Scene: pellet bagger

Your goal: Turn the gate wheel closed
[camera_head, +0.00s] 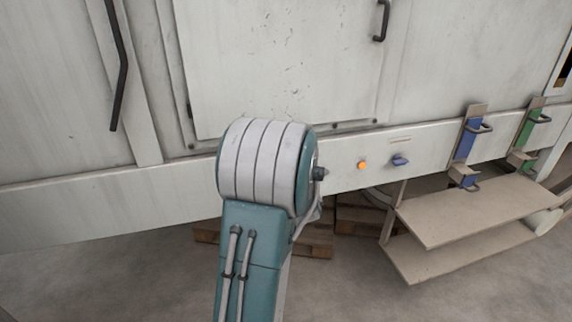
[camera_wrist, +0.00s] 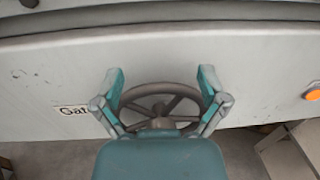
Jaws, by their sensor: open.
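The gate wheel (camera_wrist: 181,104) is a dark grey spoked handwheel on the pale machine panel, in the middle of the wrist view. A partly covered label (camera_wrist: 73,111) reading "Gat" is left of it. My gripper (camera_wrist: 161,76) is open, with one teal finger on each side of the wheel. I cannot tell whether the fingers touch the rim. The wheel's lower part is hidden behind my gripper's body. In the head view my arm hides the wheel and my gripper.
Beige shelves (camera_head: 470,212) jut out at the lower right, below blue (camera_head: 467,139) and green (camera_head: 526,131) clamps. Wooden pallets (camera_head: 362,220) lie under the machine.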

